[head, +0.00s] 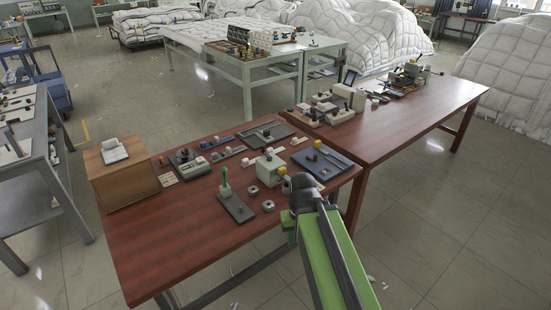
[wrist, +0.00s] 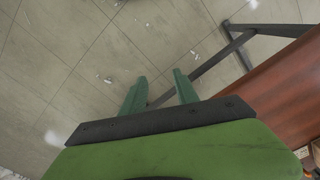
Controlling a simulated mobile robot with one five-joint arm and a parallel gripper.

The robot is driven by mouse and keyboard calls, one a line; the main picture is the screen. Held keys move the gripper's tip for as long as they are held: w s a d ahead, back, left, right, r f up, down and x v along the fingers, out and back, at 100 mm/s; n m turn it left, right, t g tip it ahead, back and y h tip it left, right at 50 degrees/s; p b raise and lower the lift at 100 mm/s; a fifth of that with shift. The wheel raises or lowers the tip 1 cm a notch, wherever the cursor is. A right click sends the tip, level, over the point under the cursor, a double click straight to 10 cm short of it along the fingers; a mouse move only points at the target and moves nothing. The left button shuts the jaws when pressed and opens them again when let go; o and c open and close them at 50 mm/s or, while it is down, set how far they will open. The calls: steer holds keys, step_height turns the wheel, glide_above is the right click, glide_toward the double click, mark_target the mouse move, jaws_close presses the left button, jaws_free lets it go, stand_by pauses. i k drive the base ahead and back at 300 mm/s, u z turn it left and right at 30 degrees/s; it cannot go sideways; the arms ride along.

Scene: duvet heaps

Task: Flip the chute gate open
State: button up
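I cannot tell for sure which thing is the chute gate. On the near red-brown table (head: 150,245), a green-handled lever (head: 224,181) stands upright on a dark plate (head: 237,208). The fingers are hidden there.
A wooden box (head: 128,182) stands at the table's left end. A blue tray (head: 321,162) and several small blocks and nuts lie around the devices. A second red-brown table (head: 420,110) adjoins at right. White duvet heaps (head: 355,35) lie behind. The table's front left is clear.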

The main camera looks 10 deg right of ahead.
mark_target(281, 170)
steer(key=i, duration=0.6)
steer(key=z, duration=0.05)
steer(key=k, duration=0.5)
steer(key=u, duration=0.55)
steer(key=i, duration=0.95)
steer(key=u, duration=0.6)
